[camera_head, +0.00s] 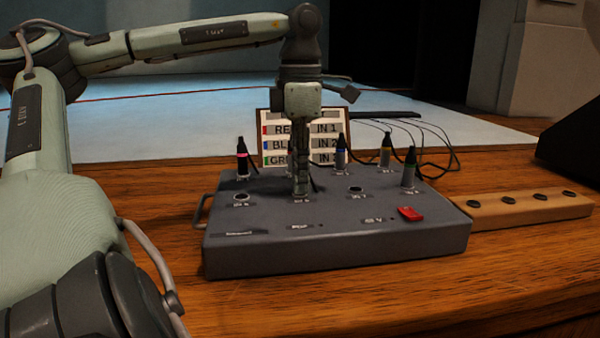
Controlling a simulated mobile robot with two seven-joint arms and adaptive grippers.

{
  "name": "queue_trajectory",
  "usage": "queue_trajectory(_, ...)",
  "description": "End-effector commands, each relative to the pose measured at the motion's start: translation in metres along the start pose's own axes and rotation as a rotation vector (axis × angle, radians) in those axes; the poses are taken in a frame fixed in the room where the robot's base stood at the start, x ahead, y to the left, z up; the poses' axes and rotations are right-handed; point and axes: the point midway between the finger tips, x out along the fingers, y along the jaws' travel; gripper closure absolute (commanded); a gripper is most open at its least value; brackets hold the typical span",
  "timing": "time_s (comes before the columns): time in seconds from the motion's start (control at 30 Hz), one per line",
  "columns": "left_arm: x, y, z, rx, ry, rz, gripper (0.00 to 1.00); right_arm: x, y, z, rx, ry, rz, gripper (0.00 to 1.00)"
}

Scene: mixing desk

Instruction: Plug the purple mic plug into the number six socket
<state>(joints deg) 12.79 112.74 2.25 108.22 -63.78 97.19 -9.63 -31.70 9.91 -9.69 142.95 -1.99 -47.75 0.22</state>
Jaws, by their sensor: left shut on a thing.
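My left gripper (301,188) points straight down over the middle of the grey mixing box (340,245). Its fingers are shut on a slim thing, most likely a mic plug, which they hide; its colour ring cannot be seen. The fingertips are at or just above the box top, at the middle front socket. An empty socket (241,197) lies to the left and another (356,189) to the right; their labels are too small to read. Upright plugs have a pinkish ring (242,166), a blue ring (341,155), a yellow ring (386,152) and a green ring (409,170). My right gripper is out of view.
A sign (277,130) with colour names and input numbers stands behind the box, partly hidden by my gripper. A red switch (409,214) sits at the box's right front. A wooden strip (520,206) with several dark holes lies to the right. Black cables (440,140) loop behind.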

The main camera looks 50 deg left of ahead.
Motion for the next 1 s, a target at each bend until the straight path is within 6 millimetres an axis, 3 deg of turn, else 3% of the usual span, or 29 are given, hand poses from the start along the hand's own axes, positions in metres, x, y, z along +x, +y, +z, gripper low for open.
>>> queue_trajectory(0.17, 0.004, 0.0, 0.0, 0.0, 0.0, 0.0, 1.0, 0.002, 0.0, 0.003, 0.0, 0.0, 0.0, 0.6)
queue_trajectory(0.2, 0.004, 0.0, 0.0, 0.0, 0.0, 0.0, 0.82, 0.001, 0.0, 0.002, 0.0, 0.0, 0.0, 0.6)
queue_trajectory(0.4, 0.004, 0.0, 0.0, 0.0, 0.0, 0.0, 0.6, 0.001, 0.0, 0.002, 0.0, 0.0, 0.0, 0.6)
queue_trajectory(0.77, -0.002, 0.0, 0.0, -0.001, 0.001, 0.001, 0.6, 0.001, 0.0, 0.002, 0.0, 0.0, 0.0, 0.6)
queue_trajectory(1.0, -0.046, 0.001, 0.0, -0.003, 0.002, 0.005, 0.6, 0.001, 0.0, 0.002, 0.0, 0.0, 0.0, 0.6)
